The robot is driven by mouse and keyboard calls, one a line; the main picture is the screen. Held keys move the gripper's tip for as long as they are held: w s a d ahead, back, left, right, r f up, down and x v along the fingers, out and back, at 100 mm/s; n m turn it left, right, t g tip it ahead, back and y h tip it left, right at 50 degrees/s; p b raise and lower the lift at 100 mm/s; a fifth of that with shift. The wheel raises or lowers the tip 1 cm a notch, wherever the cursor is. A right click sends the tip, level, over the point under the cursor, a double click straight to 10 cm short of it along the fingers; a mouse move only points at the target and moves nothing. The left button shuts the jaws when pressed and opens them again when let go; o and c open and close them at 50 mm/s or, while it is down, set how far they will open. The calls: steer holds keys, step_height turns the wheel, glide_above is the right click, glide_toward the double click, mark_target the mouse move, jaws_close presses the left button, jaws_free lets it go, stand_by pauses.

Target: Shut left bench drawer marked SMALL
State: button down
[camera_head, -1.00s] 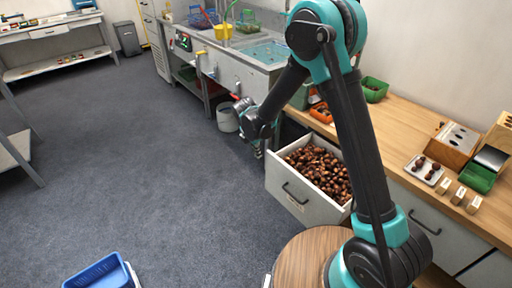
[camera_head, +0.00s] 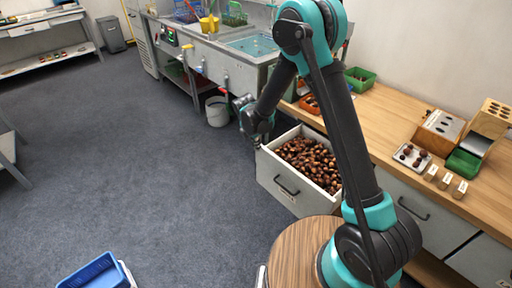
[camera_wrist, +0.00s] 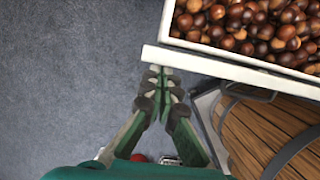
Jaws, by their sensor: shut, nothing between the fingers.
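The pale grey bench drawer (camera_head: 283,190) stands pulled out from under the wooden bench, full of brown chestnuts. Its front has a dark handle and a small label too tiny to read. In the wrist view its pale rim (camera_wrist: 235,69) crosses the upper right. My gripper (camera_wrist: 160,72) is shut and empty, its fingertips at the left end of the drawer's front edge. Whether they touch it I cannot tell. In the head view my gripper is partly hidden behind my wrist, by the drawer's far left corner.
A closed drawer (camera_head: 425,215) lies right of the open one. A blue basket (camera_head: 95,274) is on the floor.

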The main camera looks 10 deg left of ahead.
mark_target(294, 129)
steer(key=w+d, duration=0.5)
steer(key=w, duration=0.2)
steer(key=w+d, duration=0.5)
steer(key=w, duration=0.1)
steer(key=w+d, duration=0.6)
steer(key=w, duration=0.1)
steer(key=shift+w, duration=0.35)
steer(key=shift+s, duration=0.1)
steer(key=shift+s+a, duration=0.25)
steer(key=shift+a, duration=0.05)
steer(key=shift+s+a, duration=0.9)
steer(key=shift+s, duration=0.2)
steer(key=v, duration=1)
steer(key=s+d+r+m, duration=0.5)
steer(key=s+d+m, duration=0.1)
steer(key=s+d, duration=0.15)
steer(key=s+d+r+m+y, duration=0.1)
steer(key=s+d+r+m, duration=0.2)
steer(key=s+d+m, duration=0.6)
steer(key=s+d+f+m+t, duration=0.1)
steer(key=s+d+m, duration=0.2)
steer(key=s+m, duration=0.3)
steer(key=s+d+f+m+t, duration=0.1)
steer(key=s+m, duration=0.6)
steer(key=s, duration=1)
steer(key=d+f, duration=0.1)
steer(key=d, duration=0.1)
steer(key=shift+d+f+y, duration=0.35)
steer(key=shift+y, duration=0.05)
